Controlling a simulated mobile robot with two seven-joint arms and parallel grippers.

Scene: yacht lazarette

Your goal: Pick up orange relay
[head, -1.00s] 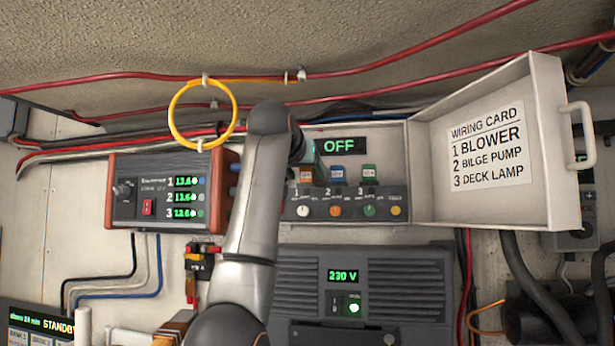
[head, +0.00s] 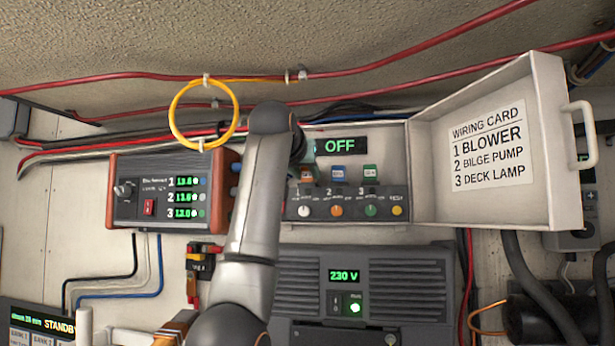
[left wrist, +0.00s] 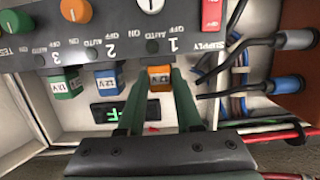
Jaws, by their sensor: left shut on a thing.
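The orange relay (left wrist: 160,77) is seated in the leftmost position of the relay row in the head view (head: 307,174), above the switch marked 1. In the left wrist view, the fingers of my left gripper (left wrist: 158,88) lie on both sides of it and are shut on it. My forearm hides part of the left gripper in the head view. A blue relay (head: 338,173) and a green relay (head: 369,172) stand to its right in the head view. My right gripper is not in view.
A display (head: 340,146) reading OFF is above the relays, and a row of knobs (head: 336,210) is below. The open cabinet door (head: 547,140) with a wiring card stands at the right. A red-sided meter unit (head: 130,210) is at the left. A yellow cable loop (head: 174,112) hangs near my arm.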

